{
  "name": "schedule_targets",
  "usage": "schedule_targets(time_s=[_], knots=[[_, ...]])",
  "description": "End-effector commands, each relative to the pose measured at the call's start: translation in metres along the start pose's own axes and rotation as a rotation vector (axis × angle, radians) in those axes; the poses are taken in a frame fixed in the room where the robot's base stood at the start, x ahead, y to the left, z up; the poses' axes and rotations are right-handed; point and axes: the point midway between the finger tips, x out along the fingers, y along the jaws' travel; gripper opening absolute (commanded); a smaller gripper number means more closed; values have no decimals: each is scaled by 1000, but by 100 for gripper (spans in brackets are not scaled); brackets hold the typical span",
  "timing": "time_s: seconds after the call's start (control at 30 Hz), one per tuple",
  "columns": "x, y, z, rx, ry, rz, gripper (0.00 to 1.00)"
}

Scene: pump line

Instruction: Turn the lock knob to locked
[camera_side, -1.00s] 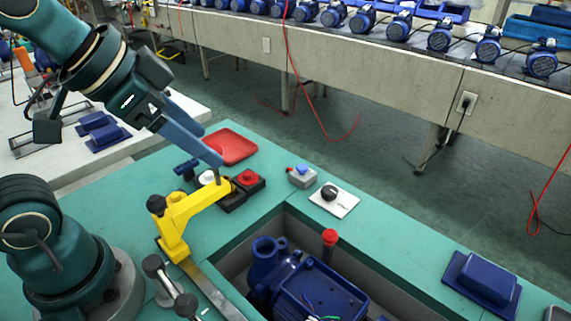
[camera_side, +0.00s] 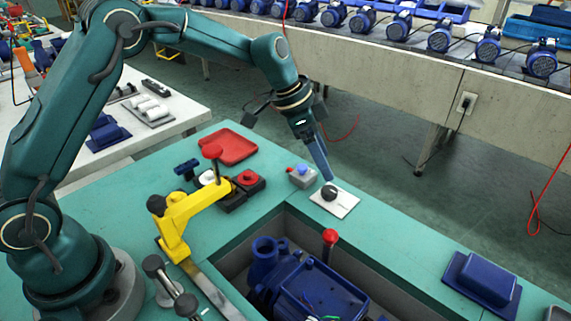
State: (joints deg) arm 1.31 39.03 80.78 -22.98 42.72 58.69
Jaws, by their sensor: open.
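The lock knob (camera_side: 329,192) is a round black knob on a white square plate (camera_side: 346,205) on the green bench, right of the small grey box with a blue button. A small dark mark shows on the plate right of the knob; which way the knob points is too small to tell. My gripper (camera_side: 329,178) comes down from the upper left, its blue-grey fingers just above the knob and overlapping its top edge in the picture. It is open and holds nothing visible. Whether the fingers touch the knob or stand around it I cannot tell.
The grey box with a blue button (camera_side: 302,176) is close left of the plate. A yellow clamp arm (camera_side: 190,212), red-topped lever (camera_side: 212,152), red button (camera_side: 247,178) and red tray (camera_side: 229,146) stand further left. A recess with a blue pump (camera_side: 318,290) is in front.

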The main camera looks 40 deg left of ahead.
Motion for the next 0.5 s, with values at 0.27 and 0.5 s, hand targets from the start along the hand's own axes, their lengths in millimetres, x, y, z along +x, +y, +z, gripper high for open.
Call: schedule_targets(time_s=[0.27,0.5], knots=[[34,7,14,-13,-42,38,72],[62,7,15,-12,-41,36,72]])
